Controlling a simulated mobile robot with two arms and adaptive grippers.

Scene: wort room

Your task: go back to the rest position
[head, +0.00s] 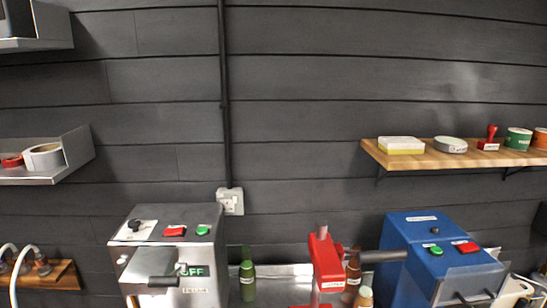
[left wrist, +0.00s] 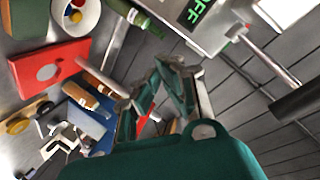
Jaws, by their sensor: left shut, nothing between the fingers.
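My left gripper (left wrist: 153,84) shows in the left wrist view, in the middle, with its dark green body at the bottom edge. Its fingers are shut with nothing between them. It seems apart from the things behind it. Neither gripper is in the head view, and my right gripper shows in no view.
A steel machine (head: 178,252) with an OFF display stands front left, a blue machine (head: 438,262) right. Between them are a green bottle (head: 247,278), a red device (head: 326,268) and brown bottles (head: 353,272). A wooden shelf (head: 460,157) juts from the wall, steel shelf (head: 75,152) left.

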